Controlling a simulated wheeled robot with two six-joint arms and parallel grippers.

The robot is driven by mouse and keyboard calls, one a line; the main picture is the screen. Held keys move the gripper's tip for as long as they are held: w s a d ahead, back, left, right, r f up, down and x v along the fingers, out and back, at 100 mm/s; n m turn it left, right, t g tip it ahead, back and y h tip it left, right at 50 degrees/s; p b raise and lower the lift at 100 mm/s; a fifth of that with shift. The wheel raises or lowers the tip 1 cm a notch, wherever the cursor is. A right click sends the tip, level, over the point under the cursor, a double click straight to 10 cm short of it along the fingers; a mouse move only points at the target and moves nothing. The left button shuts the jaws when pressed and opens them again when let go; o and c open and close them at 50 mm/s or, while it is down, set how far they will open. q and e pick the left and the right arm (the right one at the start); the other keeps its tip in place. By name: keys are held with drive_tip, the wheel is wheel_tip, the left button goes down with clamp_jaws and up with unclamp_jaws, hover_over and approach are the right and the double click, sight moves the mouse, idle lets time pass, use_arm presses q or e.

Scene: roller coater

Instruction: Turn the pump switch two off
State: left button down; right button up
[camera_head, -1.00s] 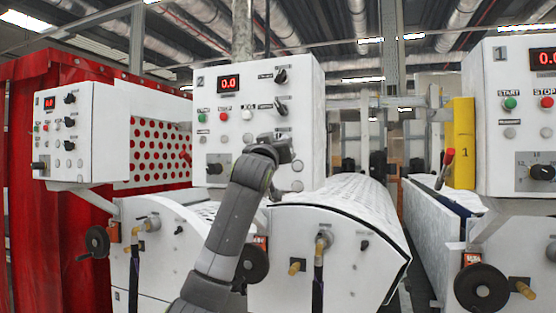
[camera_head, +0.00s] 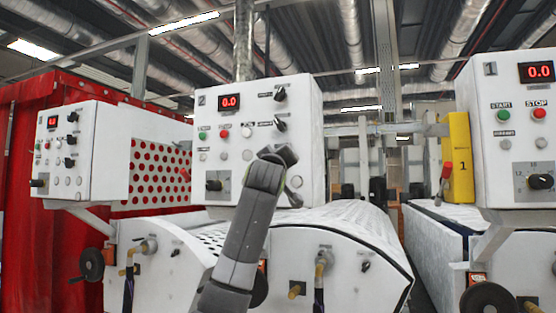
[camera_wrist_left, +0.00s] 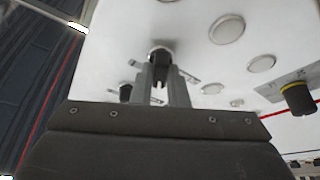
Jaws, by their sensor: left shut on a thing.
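The control panel marked 2 (camera_head: 235,135) is a white box with a red 0.0 display. Two black rotary switches show on its right side, an upper one (camera_head: 280,93) and a lower one (camera_head: 280,124); their small labels are too blurred to read. My left gripper (camera_head: 284,156) is against the panel just below the lower switch, with its fingertips hidden by the hand. In the left wrist view, the two grey fingers (camera_wrist_left: 163,82) are closed around a black knob (camera_wrist_left: 159,54). Which switch this is cannot be told. My right gripper is not in view.
Another black knob (camera_wrist_left: 125,91) and several round buttons (camera_wrist_left: 227,29) lie close to the fingers. A dial (camera_head: 214,183) sits at the panel's lower left. Panel 1 (camera_head: 510,150) stands right, another panel (camera_head: 85,150) left.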

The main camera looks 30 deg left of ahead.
use_arm(q)
drive_tip(key=c, duration=1.4)
unclamp_jaws()
drive_tip(key=shift+c, duration=0.2)
drive_tip(key=b+v, duration=0.9)
drive_tip(key=v, duration=0.8)
drive_tip(key=shift+s, duration=0.25)
drive_tip(key=shift+f, duration=0.1)
